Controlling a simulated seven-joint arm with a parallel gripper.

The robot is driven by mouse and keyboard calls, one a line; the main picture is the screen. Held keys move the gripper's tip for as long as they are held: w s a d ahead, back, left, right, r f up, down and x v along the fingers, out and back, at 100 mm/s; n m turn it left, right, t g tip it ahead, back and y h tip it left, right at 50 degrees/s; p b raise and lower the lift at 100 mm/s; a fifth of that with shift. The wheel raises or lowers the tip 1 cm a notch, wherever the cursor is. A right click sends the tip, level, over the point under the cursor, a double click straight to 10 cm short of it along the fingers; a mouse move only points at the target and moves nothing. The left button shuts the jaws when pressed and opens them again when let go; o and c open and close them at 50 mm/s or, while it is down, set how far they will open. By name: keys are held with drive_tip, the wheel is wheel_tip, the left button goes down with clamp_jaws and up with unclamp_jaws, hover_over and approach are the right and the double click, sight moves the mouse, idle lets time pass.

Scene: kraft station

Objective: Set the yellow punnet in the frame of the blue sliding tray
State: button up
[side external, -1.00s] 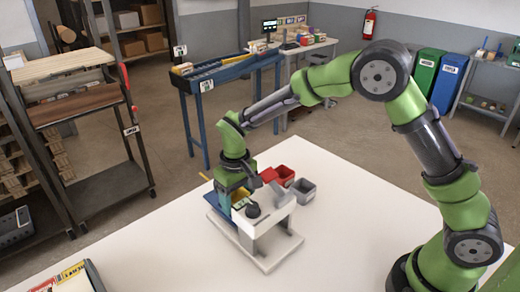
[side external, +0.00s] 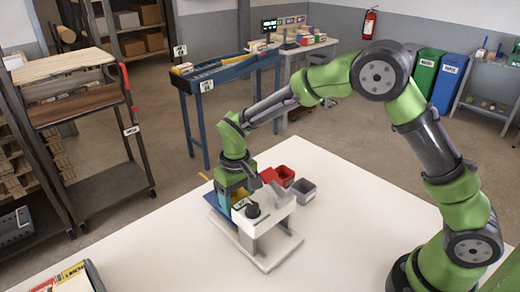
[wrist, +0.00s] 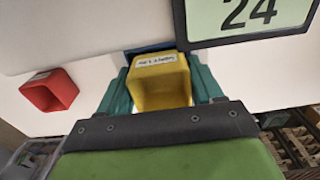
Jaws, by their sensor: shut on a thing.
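The yellow punnet (wrist: 160,84) is between the teal fingers of my gripper (wrist: 160,90) in the wrist view, with its open top and a white label facing the camera. My gripper is shut on it. A strip of blue (wrist: 150,49), which seems to be the blue sliding tray, shows just beyond the punnet. In the side view my gripper (side external: 233,186) is low at the left side of the white station, over the blue part (side external: 216,203). The punnet is not clear there, and I cannot tell whether it touches the tray frame.
A white station (side external: 262,222) with a black knob (side external: 253,211) stands on the white table (side external: 165,235). A red bin (side external: 284,174) and a grey bin (side external: 304,189) are behind it. A sign reading 24 (wrist: 248,18) is close on the right in the wrist view.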

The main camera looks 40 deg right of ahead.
drive_tip(key=shift+s+f, duration=0.1)
drive_tip(key=shift+f, duration=0.3)
drive_tip(key=o, duration=1)
drive_tip(key=shift+o, duration=0.5)
drive_tip(key=shift+d, duration=0.35)
drive_tip(key=shift+a+r, duration=0.15)
drive_tip(key=shift+r, duration=0.95)
drive_tip(key=shift+a+r, duration=0.15)
drive_tip(key=shift+r, duration=0.9)
wheel_tip(320, 180, up, 4)
drive_tip(key=shift+r, duration=0.1)
